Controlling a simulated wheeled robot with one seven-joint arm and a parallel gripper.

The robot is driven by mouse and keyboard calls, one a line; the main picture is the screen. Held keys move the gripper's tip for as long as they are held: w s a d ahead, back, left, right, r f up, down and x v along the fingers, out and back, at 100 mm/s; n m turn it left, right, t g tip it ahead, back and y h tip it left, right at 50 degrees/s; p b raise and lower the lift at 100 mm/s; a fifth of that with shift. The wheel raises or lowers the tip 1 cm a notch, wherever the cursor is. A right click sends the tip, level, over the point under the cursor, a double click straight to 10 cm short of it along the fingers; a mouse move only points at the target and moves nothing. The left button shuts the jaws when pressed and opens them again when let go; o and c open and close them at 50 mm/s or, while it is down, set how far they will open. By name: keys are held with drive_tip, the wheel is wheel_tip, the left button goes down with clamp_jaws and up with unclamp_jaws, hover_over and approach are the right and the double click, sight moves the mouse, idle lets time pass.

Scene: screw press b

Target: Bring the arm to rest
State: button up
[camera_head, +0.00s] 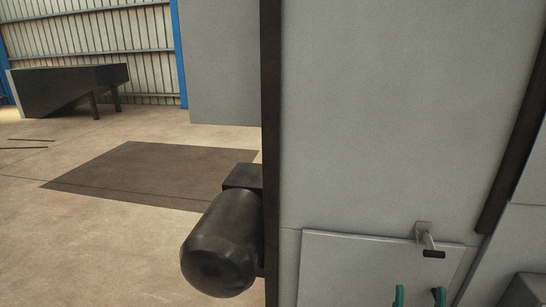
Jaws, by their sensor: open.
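The two teal fingertips of my gripper (419,296) show at the bottom edge, right of centre. They stand apart with a gap between them and nothing visible in the gap. They overlap the lower part of a light grey panel (350,270) in the picture. A small latch handle (428,243) with a dark grip sits at the panel's top edge, above the fingertips and clear of them in the picture. The rest of my gripper and my arm are out of frame below.
A tall grey machine body (390,120) fills the right side, with a dark vertical edge (271,130). A dark motor-like cylinder (220,245) juts from its left side. Open concrete floor (90,230) with a dark mat (150,175) lies left. A dark bench-like object (65,90) stands behind.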

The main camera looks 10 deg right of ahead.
drive_tip(key=w+a+f+n+g+y, duration=0.2)
drive_tip(key=a+f+g+y, duration=0.2)
drive_tip(key=a+f, duration=0.3)
drive_tip(key=w+a+f+n+g+y, duration=0.2)
drive_tip(key=a+f+g+y, duration=0.15)
drive_tip(key=f, duration=0.55)
drive_tip(key=s+a+f+m+g, duration=0.1)
drive_tip(key=s+a+f+g, duration=0.25)
drive_tip(key=f, duration=0.35)
drive_tip(key=s+a+f+g, duration=0.2)
drive_tip(key=s+a+f, duration=0.3)
drive_tip(key=f, duration=0.3)
drive_tip(key=s+a+f+g+h, duration=0.1)
drive_tip(key=s+a+g+h, duration=0.1)
drive_tip(key=s+a, duration=0.8)
drive_tip(key=s+a+r+t+y, duration=0.1)
drive_tip(key=s+a+r+y, duration=0.1)
drive_tip(key=s+a+r, duration=0.8)
drive_tip(key=shift+s+r+m, duration=0.4)
drive_tip(key=shift+s, duration=0.8)
drive_tip(key=shift+w, duration=0.1)
